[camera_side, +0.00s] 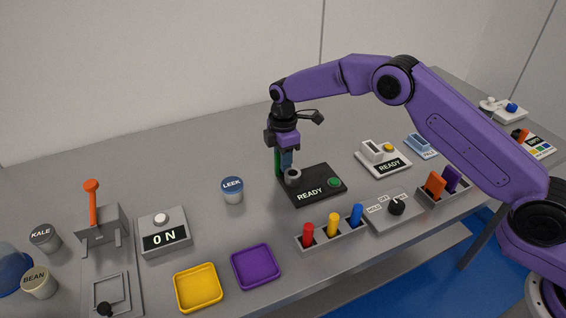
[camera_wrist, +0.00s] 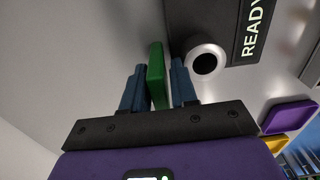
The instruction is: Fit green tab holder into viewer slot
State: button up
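The green tab holder (camera_wrist: 156,75) is a flat green piece standing between the two blue fingers of my gripper (camera_wrist: 158,88) in the wrist view. In the side view its green edge (camera_side: 278,162) shows beside the blue finger. My gripper (camera_side: 284,160) points down and is closed on it. It is beside the grey round collar (camera_side: 293,176) on a black box (camera_side: 313,194) marked READY, with a green button. The collar (camera_wrist: 205,58) has a dark round opening, right of the fingers in the wrist view. I cannot tell which device is the viewer; no slot shows clearly.
A white READY box (camera_side: 396,164) stands behind right. Racks with red, yellow and blue pieces (camera_side: 333,224) and orange and purple pieces (camera_side: 442,181) stand in front. A LEEK tub (camera_side: 232,190) is left; yellow (camera_side: 198,287) and purple (camera_side: 256,266) trays lie at the front.

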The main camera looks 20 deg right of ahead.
grip_shut()
jog(key=shift+r, duration=0.15)
